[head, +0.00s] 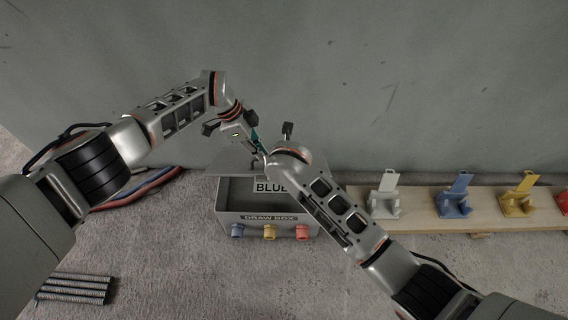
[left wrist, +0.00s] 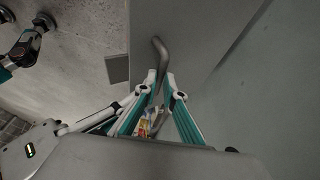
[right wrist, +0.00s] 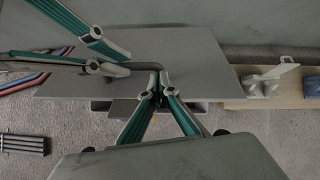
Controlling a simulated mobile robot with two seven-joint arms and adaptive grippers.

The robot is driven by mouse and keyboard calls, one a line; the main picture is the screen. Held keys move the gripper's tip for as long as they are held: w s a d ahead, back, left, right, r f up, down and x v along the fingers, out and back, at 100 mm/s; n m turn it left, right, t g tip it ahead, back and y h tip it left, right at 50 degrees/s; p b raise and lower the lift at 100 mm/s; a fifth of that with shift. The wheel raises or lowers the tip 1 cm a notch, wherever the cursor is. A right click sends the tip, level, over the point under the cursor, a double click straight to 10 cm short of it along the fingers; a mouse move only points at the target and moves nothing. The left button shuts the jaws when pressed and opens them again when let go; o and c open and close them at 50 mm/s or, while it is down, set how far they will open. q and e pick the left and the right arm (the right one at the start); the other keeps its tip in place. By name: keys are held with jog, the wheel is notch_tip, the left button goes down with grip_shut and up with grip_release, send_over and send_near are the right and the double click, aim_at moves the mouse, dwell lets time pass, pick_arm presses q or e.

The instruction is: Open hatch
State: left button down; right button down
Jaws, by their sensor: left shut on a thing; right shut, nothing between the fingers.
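The hatch is a flat grey lid (head: 232,162) at the top rear of the grey draw box (head: 268,218); part of the box's inside shows in front of it. The lid also shows in the right wrist view (right wrist: 205,70) and left wrist view (left wrist: 190,25). A bent grey handle (left wrist: 160,50) stands on the lid. My left gripper (left wrist: 160,82) is shut on this handle; its teal fingers also show in the right wrist view (right wrist: 112,62). My right gripper (right wrist: 160,94) is shut and empty, its tips close to the handle's bend. In the head view my right wrist hides its fingers.
A card reading BLUE (head: 270,187) is at the box. Blue, red and yellow knobs (head: 270,232) line its front. A wooden board (head: 415,212) with coloured holders lies right. Dark ribbed rods (head: 75,289) lie front left, cables (head: 150,186) left. A wall (head: 420,80) stands behind.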

pick_arm(q)
jog(key=shift+a+f, duration=0.15)
jog(key=shift+f, duration=0.5)
pick_arm(e)
jog(key=shift+s+f, duration=0.15)
jog(key=shift+f, duration=0.3)
jog(key=shift+w+r, duration=0.55)
jog(key=shift+w, duration=0.05)
pick_arm(q)
jog(key=c, duration=2.2)
grip_release()
jog(key=shift+w+f, duration=0.1)
pick_arm(e)
jog(key=shift+f, duration=0.1)
pick_arm(q)
jog(key=shift+o, duration=0.3)
jog(key=shift+w+f, duration=0.15)
pick_arm(e)
jog(key=shift+w+d+f, duration=0.15)
jog(key=shift+d+f, duration=0.05)
pick_arm(q)
jog(key=shift+r, duration=0.35)
pick_arm(e)
jog(key=shift+r, duration=0.25)
